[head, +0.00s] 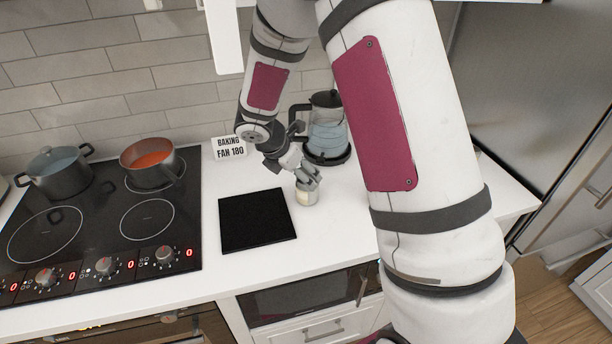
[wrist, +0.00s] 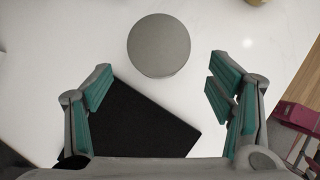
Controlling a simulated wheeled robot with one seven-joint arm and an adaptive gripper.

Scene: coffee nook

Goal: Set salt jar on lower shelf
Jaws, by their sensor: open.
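The salt jar (head: 306,196), small with pale contents, stands upright on the white counter just right of a black square mat. In the wrist view its round grey lid (wrist: 158,45) shows from above, ahead of the fingers. My gripper (head: 311,178) is at the jar's top in the head view and partly covers it. In the wrist view my gripper (wrist: 160,84) is open, with one finger on each side and nothing between the pads. I cannot tell whether a finger touches the jar. No lower shelf can be made out.
The black mat (head: 257,221) lies left of the jar. A glass kettle (head: 327,139) stands close behind it. A hob (head: 100,222) with a grey pot (head: 58,174) and an orange pan (head: 148,160) is at left. A small sign (head: 228,147) stands by the wall.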

